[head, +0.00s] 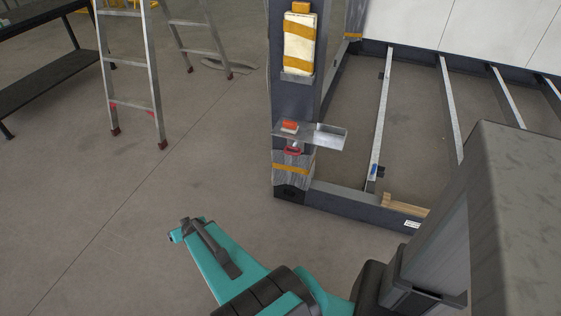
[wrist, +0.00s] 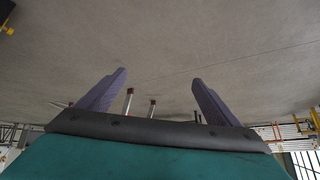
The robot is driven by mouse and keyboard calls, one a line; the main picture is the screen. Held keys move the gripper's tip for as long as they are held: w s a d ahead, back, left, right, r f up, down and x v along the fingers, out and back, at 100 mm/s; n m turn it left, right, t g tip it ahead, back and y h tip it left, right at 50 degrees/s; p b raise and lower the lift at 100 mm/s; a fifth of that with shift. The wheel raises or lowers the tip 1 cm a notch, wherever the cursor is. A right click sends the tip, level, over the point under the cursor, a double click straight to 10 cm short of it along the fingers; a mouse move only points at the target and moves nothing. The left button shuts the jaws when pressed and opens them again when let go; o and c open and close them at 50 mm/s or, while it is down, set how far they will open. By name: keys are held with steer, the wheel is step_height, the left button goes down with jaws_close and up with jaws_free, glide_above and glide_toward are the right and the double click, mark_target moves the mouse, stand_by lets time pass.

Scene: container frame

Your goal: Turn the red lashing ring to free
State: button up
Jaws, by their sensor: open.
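The red lashing ring (head: 293,151) is a small red loop on the dark corner post (head: 290,97) of the container frame. It sits just under a thin grey metal plate (head: 330,137), which partly overhangs it. The ring is too small in the head view to tell its exact angle. My gripper (wrist: 159,76) is open and empty in the wrist view, with its two purple fingers wide apart against bare floor. The ring does not show in the wrist view. In the head view my teal arm is low in front of the post, clear of the ring.
An orange item (head: 290,126) lies on the plate. A cream bundle with orange bands (head: 299,43) is fixed higher on the post, and grey wrap with an orange strap (head: 291,169) surrounds its foot. A ladder (head: 153,75) stands at left. The floor between is clear.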

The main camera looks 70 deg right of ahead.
steer(key=s+d+m+t+h+b, duration=0.1)
steer(key=d+h+b, duration=0.15)
steer(key=d, duration=0.45)
steer(key=s+d+m+h+b, duration=0.1)
steer(key=d+m+h+b, duration=0.15)
steer(key=d, duration=0.45)
steer(key=m+g+h+b, duration=0.8)
steer(key=h+b, duration=0.2)
steer(key=b, duration=0.3)
glide_toward(291, 153)
steer(key=a, duration=0.3)
steer(key=shift+s+a+f+n, duration=0.1)
steer(key=shift+s+f+n, duration=0.15)
steer(key=shift+f, duration=0.15)
steer(key=shift+w+d+b, duration=0.15)
steer(key=shift+d+b, duration=0.25)
steer(key=shift+d, duration=1.9)
steer(key=shift+w+d+b, duration=0.15)
steer(key=shift+d+b, duration=0.25)
steer(key=shift+d, duration=1.9)
steer(key=shift+w+d+b, duration=0.15)
steer(key=shift+d+b, duration=0.25)
steer(key=shift+d, duration=1.9)
